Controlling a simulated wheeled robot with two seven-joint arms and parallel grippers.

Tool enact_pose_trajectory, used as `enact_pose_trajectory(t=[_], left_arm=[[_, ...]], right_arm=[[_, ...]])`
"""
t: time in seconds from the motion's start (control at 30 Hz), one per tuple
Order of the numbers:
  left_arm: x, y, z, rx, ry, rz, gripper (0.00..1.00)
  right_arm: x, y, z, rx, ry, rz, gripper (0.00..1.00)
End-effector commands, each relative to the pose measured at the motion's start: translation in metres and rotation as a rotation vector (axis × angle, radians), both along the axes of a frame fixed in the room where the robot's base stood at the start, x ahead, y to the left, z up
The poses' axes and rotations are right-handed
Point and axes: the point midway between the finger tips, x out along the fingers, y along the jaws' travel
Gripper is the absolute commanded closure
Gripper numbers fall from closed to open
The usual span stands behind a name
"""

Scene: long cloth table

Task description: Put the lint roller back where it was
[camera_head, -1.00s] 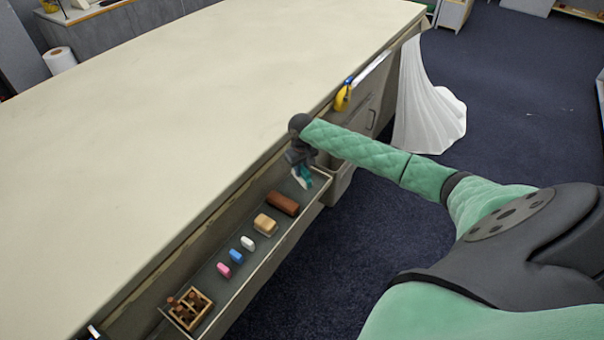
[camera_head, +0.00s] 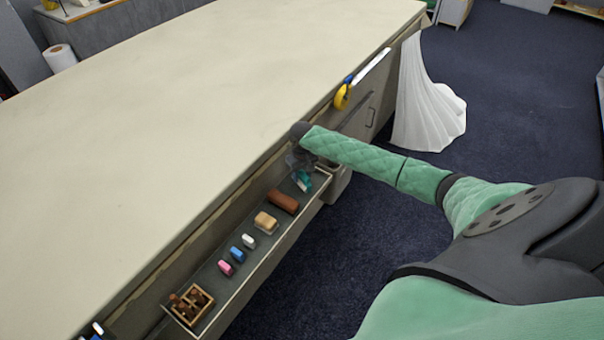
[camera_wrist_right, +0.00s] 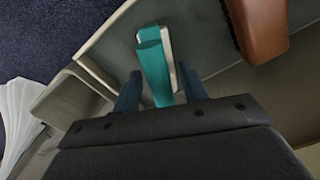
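The lint roller, with a teal handle and a pale part behind it (camera_wrist_right: 152,70), is at the far end of the open drawer (camera_head: 235,300). In the head view only a small teal piece (camera_head: 303,181) shows below my right gripper (camera_head: 300,165), which covers much of it. In the right wrist view the two dark fingers of my right gripper (camera_wrist_right: 160,88) stand on either side of the roller, apart, with narrow gaps beside it. The roller seems to be at the drawer floor, but its contact is hard to tell. My left gripper is not in view.
The drawer also holds a brown roll-shaped item (camera_head: 284,201), a tan block (camera_head: 266,222), small white, blue and pink items (camera_head: 237,254), and a wooden box (camera_head: 190,304). The long tabletop (camera_head: 200,90) is bare.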

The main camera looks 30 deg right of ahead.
Motion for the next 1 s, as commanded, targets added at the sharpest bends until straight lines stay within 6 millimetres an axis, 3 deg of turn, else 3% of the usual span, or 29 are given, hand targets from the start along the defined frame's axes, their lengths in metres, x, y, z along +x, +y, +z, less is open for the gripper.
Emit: enact_pose_trajectory(t=[0.27,0.7,1.0], left_arm=[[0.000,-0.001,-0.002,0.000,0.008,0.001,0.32],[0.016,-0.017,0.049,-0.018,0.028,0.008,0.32],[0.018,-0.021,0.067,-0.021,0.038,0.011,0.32]], right_arm=[[0.001,0.000,0.011,0.000,-0.003,0.001,0.57],[0.001,0.000,0.090,0.000,-0.002,0.001,0.57],[0.001,0.000,0.120,0.000,-0.001,0.000,0.57]])
